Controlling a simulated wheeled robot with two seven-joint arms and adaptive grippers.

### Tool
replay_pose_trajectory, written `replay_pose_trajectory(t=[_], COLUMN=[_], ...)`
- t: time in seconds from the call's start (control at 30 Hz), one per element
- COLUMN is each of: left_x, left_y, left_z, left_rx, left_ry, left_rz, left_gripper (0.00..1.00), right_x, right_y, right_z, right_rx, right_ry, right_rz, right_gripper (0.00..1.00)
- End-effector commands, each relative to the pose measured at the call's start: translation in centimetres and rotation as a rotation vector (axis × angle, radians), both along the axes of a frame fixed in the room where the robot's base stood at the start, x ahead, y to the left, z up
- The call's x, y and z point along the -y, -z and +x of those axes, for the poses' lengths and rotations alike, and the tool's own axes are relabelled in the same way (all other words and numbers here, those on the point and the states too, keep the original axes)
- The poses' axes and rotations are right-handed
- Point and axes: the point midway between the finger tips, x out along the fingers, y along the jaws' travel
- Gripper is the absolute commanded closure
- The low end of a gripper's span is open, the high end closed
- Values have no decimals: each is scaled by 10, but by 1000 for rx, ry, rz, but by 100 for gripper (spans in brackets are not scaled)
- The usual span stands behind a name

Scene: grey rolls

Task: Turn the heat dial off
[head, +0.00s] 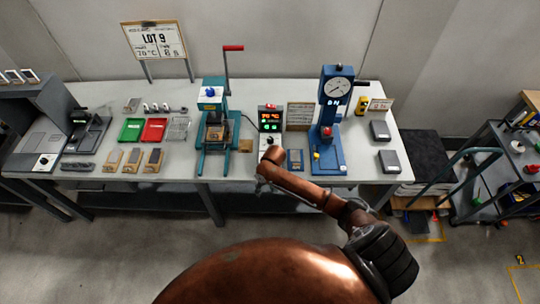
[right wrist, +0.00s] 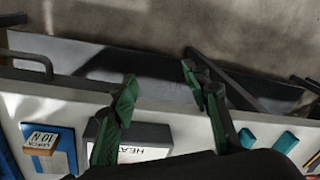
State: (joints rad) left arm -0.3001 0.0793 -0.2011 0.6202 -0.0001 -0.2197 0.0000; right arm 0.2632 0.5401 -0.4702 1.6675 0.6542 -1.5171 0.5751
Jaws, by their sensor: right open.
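The heat control box (head: 270,118) stands on the bench in the head view, with lit orange and green readouts. Its pale lower part lies just beyond my copper right arm. In the right wrist view, a box with a plate lettered "HEA" (right wrist: 145,134) lies below my right gripper (right wrist: 158,80), partly covered by a finger. The green-tipped fingers are apart with nothing between them. I cannot tell whether they touch the box. My left gripper is not in view.
A teal hand press (head: 212,122) stands left of the box, and a blue dial-gauge stand (head: 330,130) right of it. Green (head: 131,130) and red (head: 154,130) trays lie further left. A small blue-backed block (head: 295,158) lies close right of my arm.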

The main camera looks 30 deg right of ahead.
Motion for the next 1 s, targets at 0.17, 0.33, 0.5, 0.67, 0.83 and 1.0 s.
replay_pose_trajectory(t=[0.17, 0.33, 0.5, 0.67, 0.83, 1.0], left_x=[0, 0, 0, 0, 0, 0], left_y=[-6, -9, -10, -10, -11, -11], left_z=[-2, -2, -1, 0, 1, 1], left_rx=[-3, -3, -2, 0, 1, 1], left_ry=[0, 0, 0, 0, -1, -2], left_rz=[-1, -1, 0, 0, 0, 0], left_gripper=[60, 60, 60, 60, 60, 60], right_x=[18, 46, 79, 92, 93, 92], right_y=[-36, -72, -109, -120, -102, -74], right_z=[32, 67, 102, 112, 112, 112], right_rx=[-30, -64, -85, -95, -98, -98], right_ry=[53, 153, 288, 346, 351, 351], right_rz=[-33, -68, -92, -97, -96, -96], right_gripper=[57, 57, 57, 57, 57, 57])
